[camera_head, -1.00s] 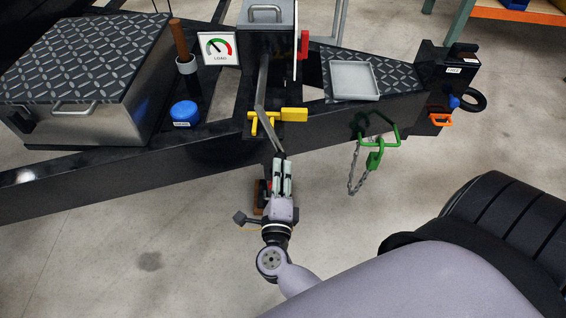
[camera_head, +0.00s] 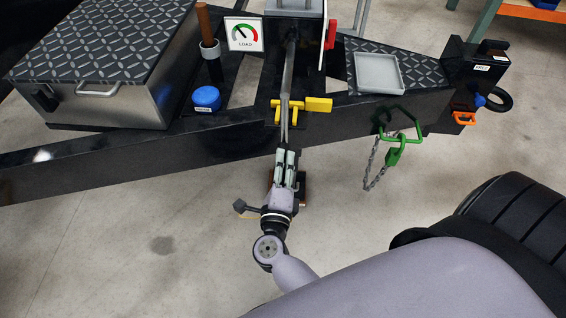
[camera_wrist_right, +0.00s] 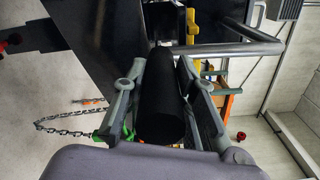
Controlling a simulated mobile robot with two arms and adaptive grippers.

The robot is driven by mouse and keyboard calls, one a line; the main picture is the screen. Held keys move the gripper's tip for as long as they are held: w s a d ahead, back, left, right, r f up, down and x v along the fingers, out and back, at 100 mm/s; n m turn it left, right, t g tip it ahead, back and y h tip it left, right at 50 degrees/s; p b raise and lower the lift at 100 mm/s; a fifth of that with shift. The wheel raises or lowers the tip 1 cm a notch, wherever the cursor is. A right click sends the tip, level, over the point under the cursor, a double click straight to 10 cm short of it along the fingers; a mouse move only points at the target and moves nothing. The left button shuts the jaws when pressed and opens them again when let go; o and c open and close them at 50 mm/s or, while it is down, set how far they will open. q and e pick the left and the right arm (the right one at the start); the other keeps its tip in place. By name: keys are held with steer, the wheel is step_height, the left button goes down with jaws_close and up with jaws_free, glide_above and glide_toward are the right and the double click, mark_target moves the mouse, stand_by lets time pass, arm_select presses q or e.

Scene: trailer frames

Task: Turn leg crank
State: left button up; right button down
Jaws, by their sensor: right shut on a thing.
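The leg crank's grey arm (camera_head: 287,85) hangs down from the grey jack housing (camera_head: 294,8) on the black trailer frame, in front of a yellow latch part (camera_head: 318,104). My right gripper (camera_head: 287,157) is at the lower end of the crank, below the frame's front edge. In the right wrist view, a black cylindrical crank handle (camera_wrist_right: 160,108) lies between the two fingers of the right gripper (camera_wrist_right: 163,78), which are shut on it. In the head view the fingers mostly hide the handle. My left gripper is not in view.
A load gauge (camera_head: 245,35), a blue cap (camera_head: 206,97) and a toolbox (camera_head: 110,95) are on the left. A grey tray (camera_head: 379,73) and a green lock (camera_head: 394,153) with a chain (camera_head: 372,165) are on the right. Open floor (camera_head: 110,260) lies in front.

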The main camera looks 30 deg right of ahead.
steer(key=c, duration=1.4)
jaws_free()
steer(key=shift+a, duration=0.15)
steer(key=shift+o, duration=0.5)
steer(key=shift+d, duration=0.2)
